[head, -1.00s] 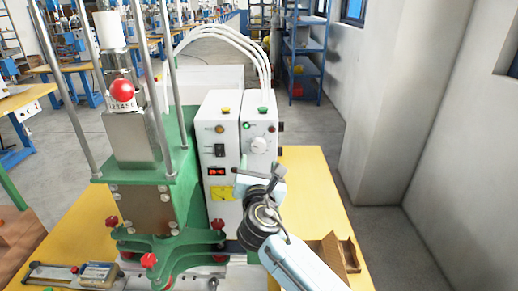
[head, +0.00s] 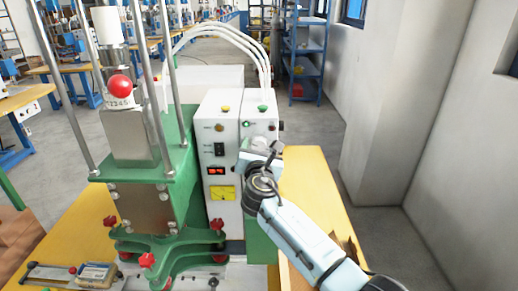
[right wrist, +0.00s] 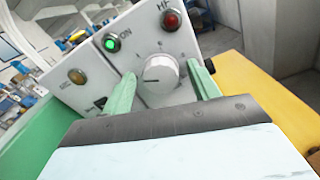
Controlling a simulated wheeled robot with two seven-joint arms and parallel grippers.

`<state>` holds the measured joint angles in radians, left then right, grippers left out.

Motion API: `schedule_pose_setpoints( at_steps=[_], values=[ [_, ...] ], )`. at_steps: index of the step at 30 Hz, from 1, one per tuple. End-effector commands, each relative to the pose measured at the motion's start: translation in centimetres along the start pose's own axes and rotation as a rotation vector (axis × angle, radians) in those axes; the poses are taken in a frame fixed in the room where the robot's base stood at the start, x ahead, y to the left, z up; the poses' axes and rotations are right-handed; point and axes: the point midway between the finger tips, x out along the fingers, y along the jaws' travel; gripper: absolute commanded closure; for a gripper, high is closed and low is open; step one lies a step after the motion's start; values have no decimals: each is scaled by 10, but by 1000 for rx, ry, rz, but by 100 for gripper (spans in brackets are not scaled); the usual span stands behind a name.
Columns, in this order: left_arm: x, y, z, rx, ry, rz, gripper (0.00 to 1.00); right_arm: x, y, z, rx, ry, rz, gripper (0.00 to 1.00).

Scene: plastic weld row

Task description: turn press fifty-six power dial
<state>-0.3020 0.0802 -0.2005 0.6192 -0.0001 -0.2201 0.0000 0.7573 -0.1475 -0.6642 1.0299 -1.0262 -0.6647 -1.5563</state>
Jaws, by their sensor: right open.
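The power dial (right wrist: 160,70) is a round white knob with a dark pointer line and a printed scale on the press's white control box (head: 214,128). In the right wrist view its pointer points left. My right gripper (right wrist: 162,73) is open, its two green fingers on either side of the dial with a small gap at each side. I cannot tell whether the fingertips reach past the dial's face. In the head view my right gripper (head: 262,148) is in front of the box's right panel and mostly hides the dial. My left gripper is not in view.
A lit green ON lamp (right wrist: 111,44), a red lamp (right wrist: 171,19) and an amber lamp (right wrist: 77,76) surround the dial. The green press (head: 180,155) stands left of the box on a yellow table (head: 310,180). A cardboard box (head: 290,275) is below my arm.

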Motion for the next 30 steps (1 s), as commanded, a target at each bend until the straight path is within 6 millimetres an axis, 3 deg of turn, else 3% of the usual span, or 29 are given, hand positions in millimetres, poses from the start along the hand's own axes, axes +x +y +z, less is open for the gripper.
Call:
schedule_pose_setpoints(
  at_steps=[1, 11, 20, 30],
  values=[
    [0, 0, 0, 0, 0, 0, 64, 0, 0, 0, 0, 0, 0, 42],
    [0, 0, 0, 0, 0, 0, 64, 0, 0, 0, 0, 1, 0, 84],
    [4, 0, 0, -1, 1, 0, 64, 0, 0, -2, 51, 1, 0, 84],
    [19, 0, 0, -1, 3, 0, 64, 0, -2, -3, 277, 1, 0, 84]
  ],
)
